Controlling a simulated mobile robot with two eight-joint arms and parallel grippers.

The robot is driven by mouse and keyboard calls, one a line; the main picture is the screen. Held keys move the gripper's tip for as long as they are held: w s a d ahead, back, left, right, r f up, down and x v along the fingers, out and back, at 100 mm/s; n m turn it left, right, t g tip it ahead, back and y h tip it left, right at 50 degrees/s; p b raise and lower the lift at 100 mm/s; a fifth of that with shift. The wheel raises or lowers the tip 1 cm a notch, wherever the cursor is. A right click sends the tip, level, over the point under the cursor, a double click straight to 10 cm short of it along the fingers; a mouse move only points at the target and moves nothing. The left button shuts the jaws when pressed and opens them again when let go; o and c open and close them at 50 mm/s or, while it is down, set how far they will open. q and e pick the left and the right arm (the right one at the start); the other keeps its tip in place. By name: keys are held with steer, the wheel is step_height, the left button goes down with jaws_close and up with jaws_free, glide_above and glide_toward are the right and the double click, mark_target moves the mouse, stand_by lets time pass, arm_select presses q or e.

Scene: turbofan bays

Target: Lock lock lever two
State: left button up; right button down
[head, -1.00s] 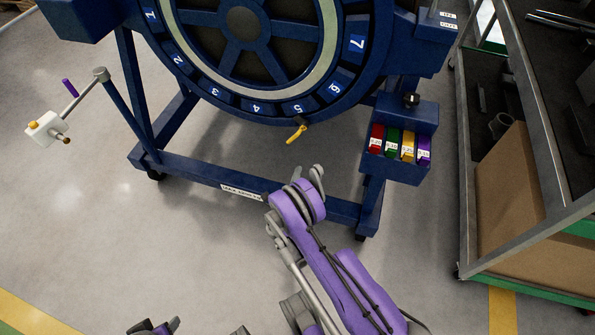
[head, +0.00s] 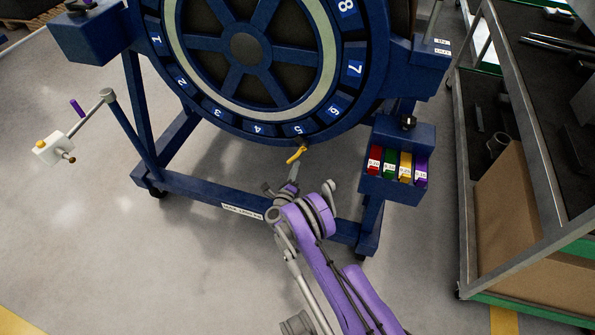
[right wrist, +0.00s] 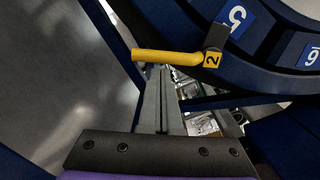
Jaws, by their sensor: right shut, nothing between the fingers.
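The yellow lock lever two (head: 296,154) hangs at the lower rim of the blue numbered ring (head: 205,112), near label 5. In the right wrist view the yellow lever (right wrist: 168,56) lies almost level, its free end to the left. Its dark pivot end carries a "2" tag. My right gripper (head: 294,166) is shut and empty, with its tips just below the lever. In the right wrist view the closed fingers (right wrist: 160,72) end right at the lever's underside; I cannot tell whether they touch it. My left gripper is not in view.
A blue bin (head: 393,190) with red, green, yellow and purple pieces is fixed at the stand's right. A shelf cart (head: 464,200) stands farther right. A crank with a white box (head: 52,149) sticks out at left. The stand's lower beam (head: 205,195) crosses below the ring.

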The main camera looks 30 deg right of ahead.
steer(key=m+b, duration=0.1)
steer(key=w+a+m+b, duration=0.1)
steer(key=shift+w+a+r+m, duration=0.2)
steer(key=shift+w+r+m, duration=0.1)
steer(key=shift+r, duration=0.15)
stand_by(0.3)
